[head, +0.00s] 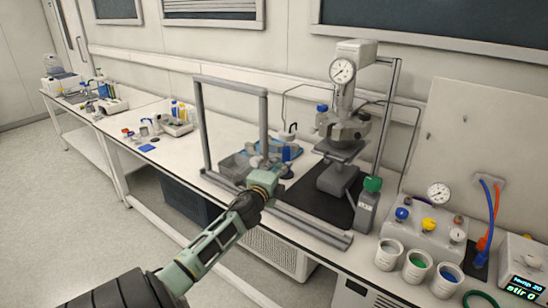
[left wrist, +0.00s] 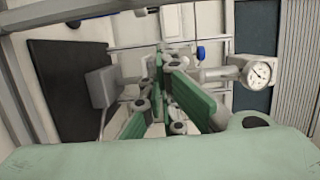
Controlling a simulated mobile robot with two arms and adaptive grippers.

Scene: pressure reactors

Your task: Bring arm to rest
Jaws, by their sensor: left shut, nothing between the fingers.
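My left arm (head: 212,245) reaches in from the lower left over the bench's front edge. My left gripper (head: 268,175) is at the front of the grey frame, left of the pressure reactor (head: 348,130). In the left wrist view the green-padded fingers of the left gripper (left wrist: 165,75) are shut with nothing between them. The reactor with its round gauge (head: 342,71) stands upright behind and to the right of the gripper, apart from it. The gauge also shows in the left wrist view (left wrist: 258,73). My right gripper is not in view.
A grey upright frame (head: 203,125) surrounds the gripper's area. A grey tray (head: 236,163) lies behind it. A green-topped cylinder (head: 368,200), a valve panel (head: 425,238) and several cups (head: 416,262) stand to the right. Open floor (head: 60,200) lies at left.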

